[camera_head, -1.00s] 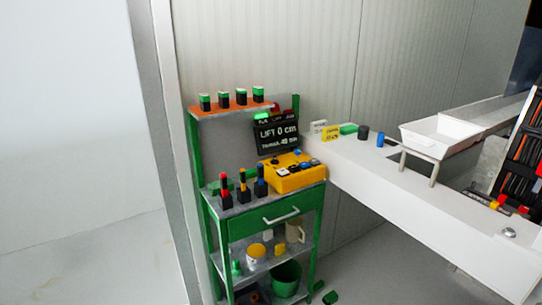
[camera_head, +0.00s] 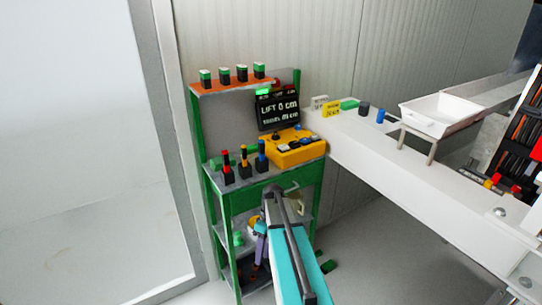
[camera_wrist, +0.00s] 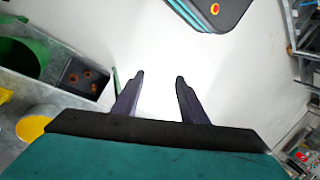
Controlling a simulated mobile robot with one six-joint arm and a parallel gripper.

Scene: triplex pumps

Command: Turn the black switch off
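A yellow control box (camera_head: 297,155) sits on the green cart's top and carries several small dark, white and blue controls. They are too small to tell which is the black switch or how it is set. Three black blocks with red, yellow and blue tops (camera_head: 244,160) stand to its left. My gripper (camera_head: 258,256) is low in front of the cart's lower shelves, below and apart from the box. In the wrist view my gripper (camera_wrist: 160,78) has its two dark fingers apart, with nothing between them.
The green cart (camera_head: 235,208) has a drawer with a handle and shelves holding a mug and other items. A black sign (camera_head: 278,112) reading "LIFT 0 cm" stands behind the box. A white beam (camera_head: 420,195) with a white tray (camera_head: 440,117) runs right. Floor at left is clear.

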